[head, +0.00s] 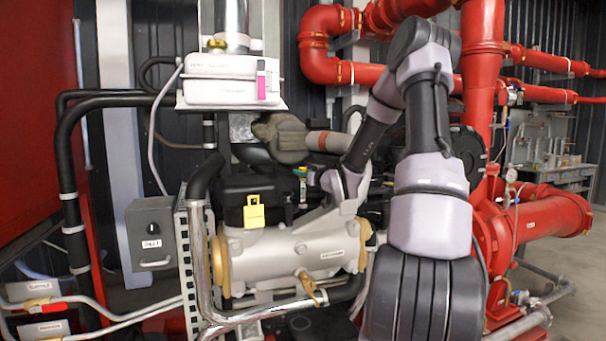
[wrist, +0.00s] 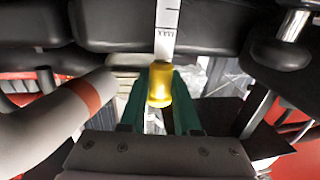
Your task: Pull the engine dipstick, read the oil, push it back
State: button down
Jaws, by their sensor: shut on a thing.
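My gripper (wrist: 160,74) is shut on the yellow dipstick handle (wrist: 160,88), with one green finger on each side of it. A white strip (wrist: 167,32) with dark marks and small lettering shows just above the handle in the wrist view. I cannot tell whether the strip is joined to the handle, and no oil level is readable. In the head view my gripper (head: 303,174) is beside the black part of the engine (head: 251,187), at its right. The handle is too small to make out there, and the dipstick tube is not clearly visible.
A silver cylinder (head: 290,250) with a yellow tag (head: 254,211) lies in front of the engine. A grey control box (head: 151,233) stands at left. Red pipes (head: 483,75) fill the right side. In the wrist view a grey hose with a red band (wrist: 82,94) runs close at left.

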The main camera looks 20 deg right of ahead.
aim_at(303, 197)
notch_tip(303, 197, down, 9)
jog(key=shift+r, duration=0.1)
jog(key=shift+s, duration=0.1)
jog(key=c, duration=0.6)
grip_release()
jog(key=s, duration=0.3)
jog(key=s+d, duration=0.1)
jog(key=s, duration=0.6)
jog(key=shift+s+d, duration=0.3)
jog(key=shift+d, duration=0.05)
